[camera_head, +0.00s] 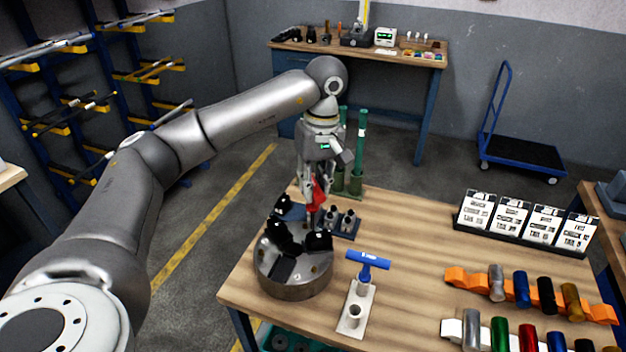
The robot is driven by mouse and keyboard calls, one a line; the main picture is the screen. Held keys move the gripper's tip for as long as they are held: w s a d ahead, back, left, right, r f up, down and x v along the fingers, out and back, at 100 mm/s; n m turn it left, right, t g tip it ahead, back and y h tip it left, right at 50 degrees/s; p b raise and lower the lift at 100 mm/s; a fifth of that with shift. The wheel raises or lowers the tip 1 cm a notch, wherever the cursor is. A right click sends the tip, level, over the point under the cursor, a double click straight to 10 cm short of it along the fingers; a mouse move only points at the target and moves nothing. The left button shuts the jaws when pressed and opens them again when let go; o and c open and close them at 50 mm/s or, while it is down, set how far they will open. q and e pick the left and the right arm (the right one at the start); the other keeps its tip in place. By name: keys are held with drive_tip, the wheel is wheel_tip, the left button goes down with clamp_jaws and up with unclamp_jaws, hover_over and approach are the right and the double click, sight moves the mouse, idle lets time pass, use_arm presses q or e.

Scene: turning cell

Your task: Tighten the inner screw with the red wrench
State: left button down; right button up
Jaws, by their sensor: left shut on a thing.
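My left gripper (314,192) comes in from the left, points down and is shut on the red wrench (319,196). Only a part of the red wrench shows between the fingers. It is above the back edge of a round metal chuck (293,291) with black jaws, which sits at the table's left front. Whether the wrench's lower end touches the chuck cannot be told. The inner screw cannot be made out. My right gripper is not in view.
A blue T-handled tool (368,260) stands upright in a pale holder (355,310) right of the chuck. Orange (470,278) and white racks hold coloured cylinders at the right. A card stand (520,236) is behind them. The wooden table (415,230) is clear in the middle.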

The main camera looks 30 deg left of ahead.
use_arm(q)
drive_tip(key=n+p, duration=0.1)
drive_tip(key=n, duration=0.2)
drive_tip(key=shift+w+d+r+n, duration=0.1)
drive_tip(key=shift+n, duration=0.3)
drive_tip(key=n, duration=0.3)
drive_tip(key=shift+w+n+h, duration=0.15)
drive_tip(key=shift+n+h, duration=0.15)
drive_tip(key=n, duration=0.3)
drive_tip(key=shift+w, duration=0.1)
drive_tip(key=shift+f+n, duration=0.2)
drive_tip(key=shift+n, duration=0.4)
drive_tip(key=shift+f+b, duration=0.4)
drive_tip(key=shift+f, duration=0.15)
drive_tip(key=shift+f+b, duration=0.5)
drive_tip(key=shift+f, duration=0.1)
idle(0.5)
drive_tip(key=shift+m, duration=1.5)
